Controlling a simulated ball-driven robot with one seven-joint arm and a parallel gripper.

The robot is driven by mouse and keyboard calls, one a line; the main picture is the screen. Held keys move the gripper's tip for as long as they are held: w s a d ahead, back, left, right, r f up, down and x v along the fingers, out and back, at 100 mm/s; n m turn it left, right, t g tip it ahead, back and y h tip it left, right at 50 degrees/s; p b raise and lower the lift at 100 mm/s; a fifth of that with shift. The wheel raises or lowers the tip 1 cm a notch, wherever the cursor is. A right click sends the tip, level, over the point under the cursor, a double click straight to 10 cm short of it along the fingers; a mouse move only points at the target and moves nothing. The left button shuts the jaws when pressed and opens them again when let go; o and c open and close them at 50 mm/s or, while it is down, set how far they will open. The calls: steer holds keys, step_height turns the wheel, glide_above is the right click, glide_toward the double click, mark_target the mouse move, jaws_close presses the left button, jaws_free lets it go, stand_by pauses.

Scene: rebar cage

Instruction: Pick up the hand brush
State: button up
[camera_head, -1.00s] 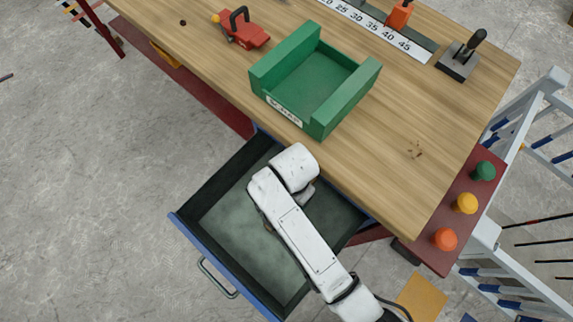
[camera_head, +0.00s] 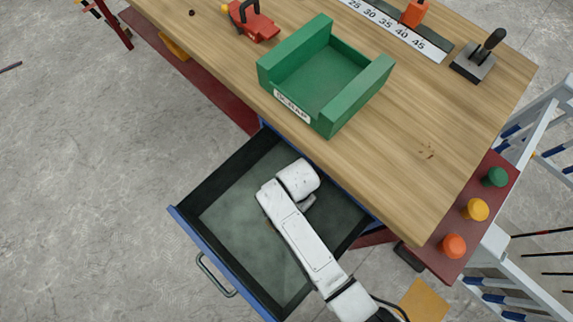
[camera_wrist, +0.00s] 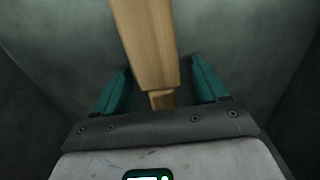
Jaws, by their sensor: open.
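The hand brush (camera_wrist: 146,40) shows in the wrist view as a pale wooden bar running from the top edge down between the two teal fingers; I see no bristles. It lies over the grey-green drawer floor. My gripper (camera_wrist: 160,68) is open, with one finger on each side of the wood and a visible gap on both sides. In the head view my arm reaches down into the open drawer (camera_head: 196,240) and hides the brush and most of my gripper.
The drawer's dark walls stand close around my gripper. The wooden workbench (camera_head: 400,150) overhangs the drawer's back. On it are a green open box (camera_head: 353,100), a red tool (camera_head: 250,22) and a black-handled block (camera_head: 472,65). Colored knobs (camera_head: 475,209) and white railings are at the right.

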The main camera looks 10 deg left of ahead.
jaws_close()
steer(key=shift+r, duration=0.1)
stand_by(0.5)
steer(key=shift+r, duration=0.1)
steer(key=shift+r, duration=0.25)
step_height(320, 180, up, 2)
steer(key=shift+r+p, duration=0.1)
steer(key=shift+p, duration=0.35)
steer(key=s+d+r+p, duration=0.2)
steer(key=s+d+r, duration=0.3)
steer(key=s+r, duration=0.5)
steer(key=s, duration=0.3)
steer(key=shift+p, duration=0.3)
